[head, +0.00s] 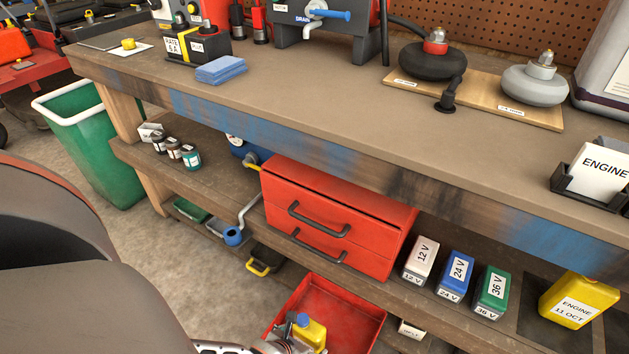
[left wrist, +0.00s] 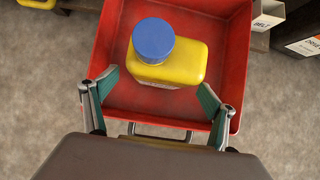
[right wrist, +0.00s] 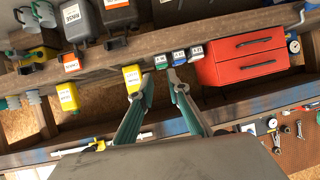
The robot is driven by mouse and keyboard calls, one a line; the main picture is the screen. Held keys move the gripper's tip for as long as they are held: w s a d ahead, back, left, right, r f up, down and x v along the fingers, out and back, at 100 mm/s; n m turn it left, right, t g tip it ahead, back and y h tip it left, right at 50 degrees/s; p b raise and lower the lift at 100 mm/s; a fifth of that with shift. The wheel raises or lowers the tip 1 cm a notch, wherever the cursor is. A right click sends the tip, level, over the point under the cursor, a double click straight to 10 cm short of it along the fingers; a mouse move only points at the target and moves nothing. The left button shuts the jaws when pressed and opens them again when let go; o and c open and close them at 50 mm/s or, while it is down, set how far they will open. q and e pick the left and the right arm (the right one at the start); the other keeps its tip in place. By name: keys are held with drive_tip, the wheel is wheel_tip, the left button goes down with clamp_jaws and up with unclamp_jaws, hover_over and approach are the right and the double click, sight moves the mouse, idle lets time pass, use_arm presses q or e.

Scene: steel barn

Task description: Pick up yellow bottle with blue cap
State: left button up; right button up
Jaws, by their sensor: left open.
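The yellow bottle (head: 314,334) with a blue cap (head: 302,319) stands in a red open tray (head: 352,305) low at the bottom of the head view. The left wrist view shows the bottle (left wrist: 185,66) upright, its round cap (left wrist: 153,40) facing the camera. My left gripper (left wrist: 158,88) is open. Its fingers are spread to either side of the bottle's near end, with nothing gripped; whether they touch it is unclear. In the head view only a part of the left gripper shows beside the bottle. My right gripper (right wrist: 157,80) is open and empty, and is outside the head view.
A workbench (head: 320,115) stands above the tray. Its lower shelf holds a red toolbox (head: 335,220), small voltage-labelled boxes (head: 455,275) and a yellow container (head: 578,300). A belt box (left wrist: 268,14) stands beside the tray. Concrete floor (left wrist: 40,100) is clear left of the tray.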

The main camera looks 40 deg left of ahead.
use_arm(q)
drive_tip(key=shift+f, duration=0.65)
drive_tip(key=b+x, duration=0.3)
drive_tip(key=x, duration=0.1)
drive_tip(key=shift+w+f, duration=0.15)
drive_tip(key=shift+w, duration=0.2)
drive_tip(key=shift+w+a, duration=0.1)
drive_tip(key=shift+w, duration=0.15)
use_arm(e)
drive_tip(key=a+m, duration=0.1)
drive_tip(key=s+a+m, duration=0.1)
drive_tip(key=a+m+y, duration=0.1)
drive_tip(key=a, duration=0.1)
drive_tip(key=shift+s+a+f, duration=0.1)
drive_tip(key=shift+s+f, duration=0.05)
drive_tip(key=shift+f, duration=0.25)
use_arm(q)
drive_tip(key=c, duration=2)
drive_tip(key=shift+c, duration=0.2)
drive_tip(key=shift+r, duration=0.3)
use_arm(e)
drive_tip(key=shift+r, duration=0.1)
